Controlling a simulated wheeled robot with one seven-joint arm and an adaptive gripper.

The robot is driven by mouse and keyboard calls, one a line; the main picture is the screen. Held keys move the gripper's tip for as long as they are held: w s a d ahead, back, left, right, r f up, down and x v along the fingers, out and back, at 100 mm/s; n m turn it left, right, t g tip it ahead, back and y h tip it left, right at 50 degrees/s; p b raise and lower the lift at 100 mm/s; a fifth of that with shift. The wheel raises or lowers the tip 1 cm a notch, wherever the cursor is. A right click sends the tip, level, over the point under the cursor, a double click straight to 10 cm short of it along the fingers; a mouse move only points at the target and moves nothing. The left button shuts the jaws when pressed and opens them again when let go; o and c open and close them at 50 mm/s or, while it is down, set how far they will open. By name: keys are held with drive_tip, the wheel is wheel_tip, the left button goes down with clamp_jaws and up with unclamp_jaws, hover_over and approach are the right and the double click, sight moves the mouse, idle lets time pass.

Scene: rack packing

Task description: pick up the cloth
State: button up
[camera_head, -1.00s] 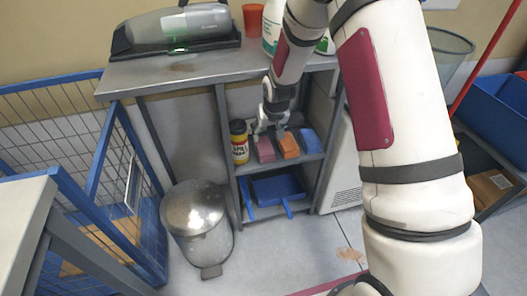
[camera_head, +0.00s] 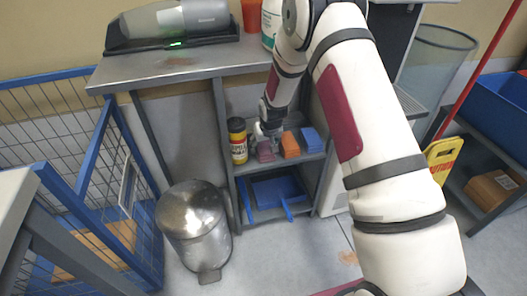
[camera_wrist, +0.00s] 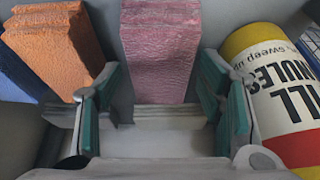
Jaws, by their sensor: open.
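Three folded cloths stand in a row on the upper shelf under the metal counter: a pink cloth (camera_head: 265,152), an orange cloth (camera_head: 290,145) and a blue cloth (camera_head: 312,139). My gripper (camera_head: 267,135) is open at the pink cloth. In the wrist view, the pink cloth (camera_wrist: 160,50) lies straight ahead, in line with the gap between the open fingers of my gripper (camera_wrist: 163,108), which is empty. The orange cloth (camera_wrist: 55,45) is left of the fingers there, and part of the blue cloth (camera_wrist: 14,75) shows at the left edge.
A yellow bottle (camera_head: 237,141) stands close beside the pink cloth; in the wrist view, the bottle (camera_wrist: 275,90) is near the right finger. A blue dustpan (camera_head: 278,190) is on the lower shelf. A metal bin (camera_head: 193,220) and blue wire cage (camera_head: 110,170) stand left.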

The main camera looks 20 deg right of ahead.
drive_tip(key=shift+x, duration=0.95)
drive_tip(key=shift+r, duration=0.1)
drive_tip(key=c, duration=1)
drive_tip(key=shift+r, duration=0.5)
drive_tip(key=p+v, duration=0.1)
drive_tip(key=v, duration=0.2)
drive_tip(key=shift+w+p, duration=0.15)
drive_tip(key=shift+p, duration=0.15)
drive_tip(key=s+r+p, duration=0.1)
drive_tip(key=s+p, duration=0.2)
drive_tip(key=s, duration=1.2)
drive_tip(key=p+v, duration=0.7)
drive_tip(key=v, duration=0.5)
drive_tip(key=w+p+v, duration=0.1)
drive_tip(key=p+v, duration=0.7)
drive_tip(key=v, duration=0.4)
drive_tip(key=p+v, duration=0.8)
drive_tip(key=v, duration=0.4)
drive_tip(key=shift+w+r, duration=0.2)
drive_tip(key=shift+r, duration=0.45)
